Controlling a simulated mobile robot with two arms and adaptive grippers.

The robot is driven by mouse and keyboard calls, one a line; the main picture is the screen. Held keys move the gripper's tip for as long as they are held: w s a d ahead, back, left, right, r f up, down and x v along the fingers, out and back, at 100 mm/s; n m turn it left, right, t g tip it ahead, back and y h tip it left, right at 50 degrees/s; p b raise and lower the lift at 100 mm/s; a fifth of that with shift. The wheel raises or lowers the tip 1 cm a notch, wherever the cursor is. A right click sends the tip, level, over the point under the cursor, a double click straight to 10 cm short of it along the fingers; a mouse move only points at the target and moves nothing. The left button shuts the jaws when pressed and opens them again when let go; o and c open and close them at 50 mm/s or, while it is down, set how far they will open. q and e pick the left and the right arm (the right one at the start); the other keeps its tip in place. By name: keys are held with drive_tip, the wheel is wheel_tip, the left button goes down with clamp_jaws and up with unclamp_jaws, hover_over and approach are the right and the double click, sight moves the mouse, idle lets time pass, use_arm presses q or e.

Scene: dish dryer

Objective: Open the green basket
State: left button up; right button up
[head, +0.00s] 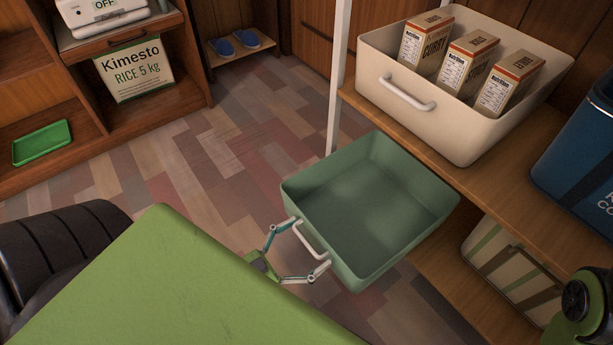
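The green basket (368,208) is an empty, open-topped bin with a white bar handle (311,240) on its near-left wall. It sticks far out from the wooden shelf unit, under the upper board, and its inside is in plain view. My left gripper (310,244) is at the handle with its two fingers spread wide, one fingertip near each end of the bar. I cannot tell whether the fingertips touch the handle or the wall. My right gripper is not in view.
A cream basket (480,130) with three food boxes stands on the upper board (495,185), beside a blue container (580,150). A white post (338,75) rises behind the green basket. A striped container (505,265) sits below. Open floor (240,140) lies to the left.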

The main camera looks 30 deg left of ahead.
use_arm(q)
drive_tip(key=shift+a, duration=0.1)
drive_tip(key=v, duration=1.2)
idle(0.4)
